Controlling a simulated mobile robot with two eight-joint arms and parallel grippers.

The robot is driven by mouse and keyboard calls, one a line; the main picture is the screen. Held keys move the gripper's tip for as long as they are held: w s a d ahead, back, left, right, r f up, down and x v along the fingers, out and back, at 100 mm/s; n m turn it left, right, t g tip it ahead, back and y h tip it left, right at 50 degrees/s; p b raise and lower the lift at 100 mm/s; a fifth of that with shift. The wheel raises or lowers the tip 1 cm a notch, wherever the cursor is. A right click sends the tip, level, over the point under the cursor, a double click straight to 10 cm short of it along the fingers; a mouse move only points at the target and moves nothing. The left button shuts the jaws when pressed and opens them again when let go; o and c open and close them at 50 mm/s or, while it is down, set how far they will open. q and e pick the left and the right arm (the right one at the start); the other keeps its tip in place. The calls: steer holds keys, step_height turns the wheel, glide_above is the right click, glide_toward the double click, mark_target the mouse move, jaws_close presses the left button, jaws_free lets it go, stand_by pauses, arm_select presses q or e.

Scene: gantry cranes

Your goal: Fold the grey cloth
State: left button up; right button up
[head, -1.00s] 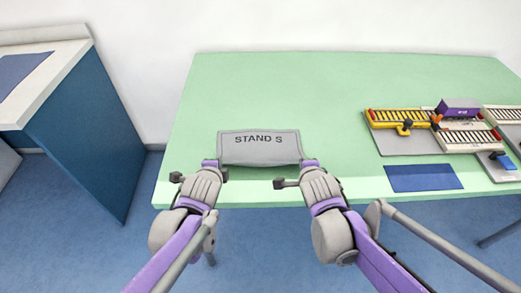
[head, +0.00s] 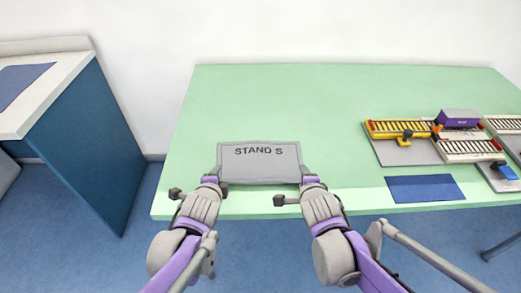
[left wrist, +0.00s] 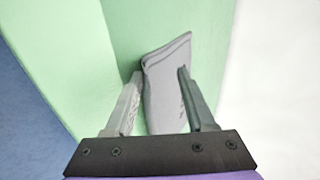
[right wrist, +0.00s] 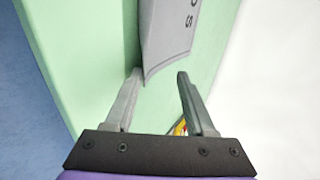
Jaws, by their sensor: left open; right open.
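The grey cloth (head: 260,167), printed "STAND S", lies near the front of the green table as a flat, wide rectangle. My left gripper (head: 212,178) is open at its near left corner. In the left wrist view, part of the cloth (left wrist: 165,85) shows between the spread fingers (left wrist: 160,74). My right gripper (head: 309,179) is open at the near right corner. In the right wrist view, the cloth's corner (right wrist: 165,45) reaches the left finger, and the gap between the fingers (right wrist: 159,75) is mostly clear. Whether the fingers touch the cloth cannot be told.
The green table (head: 300,100) is clear behind the cloth. A yellow crane rail set (head: 400,130) and a purple container (head: 459,118) stand at the right. A blue mat (head: 425,188) lies at the front right. A blue side cabinet (head: 90,150) stands left.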

arm_select(q)
steer(key=s+r, duration=0.6)
steer(key=r, duration=0.2)
steer(key=shift+r, duration=0.4)
arm_select(e)
steer(key=s+r, duration=0.6)
steer(key=r, duration=0.2)
steer(key=shift+r, duration=0.4)
